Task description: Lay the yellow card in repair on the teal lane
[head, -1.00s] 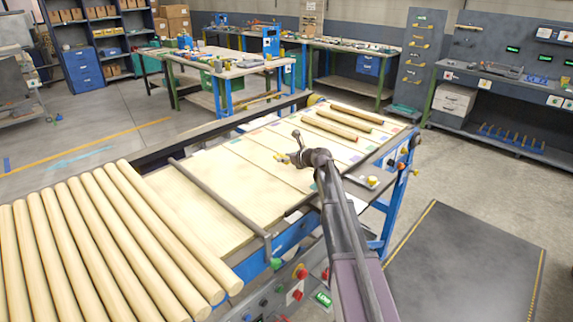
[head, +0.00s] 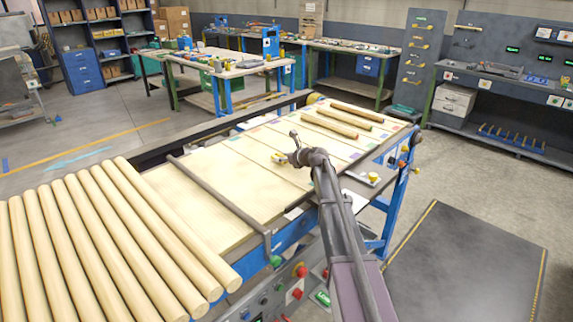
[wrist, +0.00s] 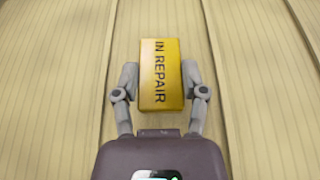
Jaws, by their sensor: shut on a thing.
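The yellow card (wrist: 160,75), printed "IN REPAIR", is between the two fingers of my gripper (wrist: 160,82) in the wrist view. My gripper is shut on it. Small coloured patches mark the lane ends; a teal-looking patch (head: 235,138) is on the far edge, left of my gripper. My arm hides part of the near edge. No lane colour shows in the wrist view.
Several thick pale rods (head: 110,240) lie at the left, before a grey crossbar (head: 220,205). A few brownish rods (head: 330,126) lie on the lanes beyond my gripper. A yellow button (head: 374,177) sits at the near right edge. The lanes around my gripper are bare.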

